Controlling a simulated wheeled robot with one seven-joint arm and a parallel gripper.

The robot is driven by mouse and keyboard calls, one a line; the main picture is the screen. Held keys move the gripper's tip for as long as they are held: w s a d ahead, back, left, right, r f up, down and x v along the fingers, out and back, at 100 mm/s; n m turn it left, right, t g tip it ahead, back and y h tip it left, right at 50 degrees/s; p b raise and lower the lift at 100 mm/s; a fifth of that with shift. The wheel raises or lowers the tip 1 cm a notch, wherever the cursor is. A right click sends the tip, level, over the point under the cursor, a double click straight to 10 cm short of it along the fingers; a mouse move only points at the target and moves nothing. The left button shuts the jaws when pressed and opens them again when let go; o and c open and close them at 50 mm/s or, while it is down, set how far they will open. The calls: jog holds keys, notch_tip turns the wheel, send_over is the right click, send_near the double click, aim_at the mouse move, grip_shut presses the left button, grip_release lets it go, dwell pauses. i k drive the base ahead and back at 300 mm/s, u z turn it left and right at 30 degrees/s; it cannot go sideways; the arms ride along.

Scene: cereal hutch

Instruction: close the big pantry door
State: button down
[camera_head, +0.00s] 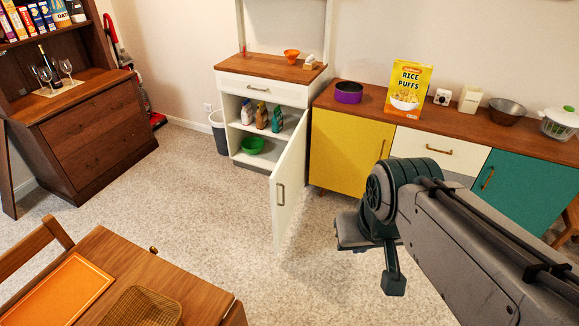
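The white pantry door (290,191) stands wide open, hinged at the right side of the white cabinet (262,89) and swung out toward me. Its vertical brass handle (280,195) is near its free edge. The cabinet's lower shelves are exposed. My gripper (371,264) is to the right of the door and apart from it in the picture, over the carpet and in front of the yellow cupboard. Its two dark fingers look spread, with nothing visible between them.
Several bottles (262,117) and a green bowl (252,145) sit inside the cabinet. A yellow cupboard door (349,151) is right of it, under a counter with a cereal box (408,88). A wooden table (105,250) is at front left. Carpet left of the door is clear.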

aim_at(288, 179)
jog(key=z, duration=0.05)
jog(key=i, duration=0.95)
jog(key=u, duration=0.3)
